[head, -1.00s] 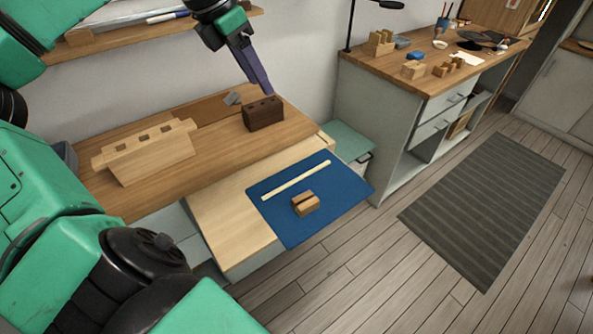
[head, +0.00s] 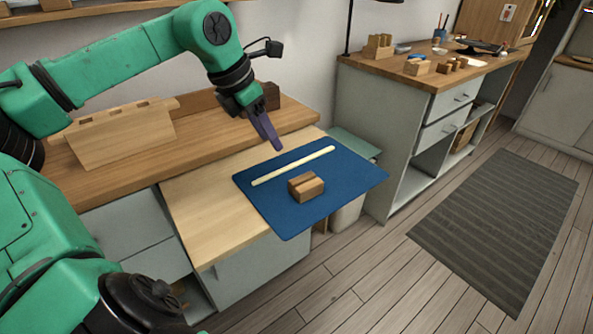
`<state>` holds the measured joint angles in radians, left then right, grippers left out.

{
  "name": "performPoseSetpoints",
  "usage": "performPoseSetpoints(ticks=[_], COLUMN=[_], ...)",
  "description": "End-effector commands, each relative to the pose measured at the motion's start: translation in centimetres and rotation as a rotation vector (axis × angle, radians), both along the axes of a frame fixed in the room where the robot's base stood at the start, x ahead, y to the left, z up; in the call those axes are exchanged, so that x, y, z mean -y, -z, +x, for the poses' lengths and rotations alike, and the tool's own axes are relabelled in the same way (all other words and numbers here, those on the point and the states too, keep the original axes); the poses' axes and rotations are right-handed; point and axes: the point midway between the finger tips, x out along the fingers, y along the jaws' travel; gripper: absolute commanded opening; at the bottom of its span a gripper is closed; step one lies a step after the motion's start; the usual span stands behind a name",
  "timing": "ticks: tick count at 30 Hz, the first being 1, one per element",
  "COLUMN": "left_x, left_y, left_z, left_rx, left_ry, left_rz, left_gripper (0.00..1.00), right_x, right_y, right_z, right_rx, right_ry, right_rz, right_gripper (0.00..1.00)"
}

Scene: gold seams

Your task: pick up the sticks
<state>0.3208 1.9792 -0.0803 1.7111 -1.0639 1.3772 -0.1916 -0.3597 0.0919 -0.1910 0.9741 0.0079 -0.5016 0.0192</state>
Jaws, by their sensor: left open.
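One pale thin stick (head: 293,166) lies on the blue mat (head: 342,186) on the light wooden surface. My left gripper (head: 277,147), with purple fingers pointing down, is open and empty. Its tips show just behind the middle of the stick, apart from it; how high they are above the mat is hard to tell. A small brown wooden block (head: 306,187) with a groove along its top sits on the mat in front of the stick. My right gripper is out of view.
A pale slotted wooden stand (head: 125,137) is on the workbench at left. A dark brown block (head: 271,95) is partly hidden behind my left gripper. A second bench (head: 430,76) with small wooden pieces stands at right. The mat's right part is clear.

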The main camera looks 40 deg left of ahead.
Motion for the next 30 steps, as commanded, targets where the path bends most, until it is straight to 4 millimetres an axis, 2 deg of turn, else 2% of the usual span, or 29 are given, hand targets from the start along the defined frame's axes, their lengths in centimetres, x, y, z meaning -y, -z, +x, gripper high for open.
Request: performPoseSetpoints(ticks=[1,3,8,13,16,21,22,24,26,30], left_x=[0.2,0.3,0.4,0.5,0.7,0.7,0.7,0.7,0.7,0.7], left_y=[1.3,2.5,4.4,7.5,8.4,8.4,8.4,8.4,8.4,8.3], left_z=[0.4,0.9,1.7,2.9,3.3,3.4,3.4,3.3,3.3,3.3], left_rx=[-0.006,-0.004,-0.003,-0.005,-0.001,0.002,0.002,0.002,0.002,0.002], left_ry=[0.002,0.0,0.0,0.0,0.0,0.0,0.0,0.0,0.0,0.0], left_rz=[-0.002,-0.002,-0.002,-0.001,-0.001,-0.001,-0.001,-0.001,-0.001,-0.001], left_gripper=[0.51,0.51,0.51,0.51,0.51,0.51,0.47,0.2,0.0,0.0], right_x=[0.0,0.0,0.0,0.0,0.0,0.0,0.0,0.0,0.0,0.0], right_y=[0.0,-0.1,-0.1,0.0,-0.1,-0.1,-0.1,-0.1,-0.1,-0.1], right_z=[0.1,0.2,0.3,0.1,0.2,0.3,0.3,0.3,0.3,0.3], right_rx=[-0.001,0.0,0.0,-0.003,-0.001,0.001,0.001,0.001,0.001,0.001], right_ry=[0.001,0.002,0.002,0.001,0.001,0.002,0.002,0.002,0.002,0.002], right_rz=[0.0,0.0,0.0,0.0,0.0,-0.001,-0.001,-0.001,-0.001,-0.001], right_gripper=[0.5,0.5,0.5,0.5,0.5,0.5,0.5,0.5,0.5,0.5])
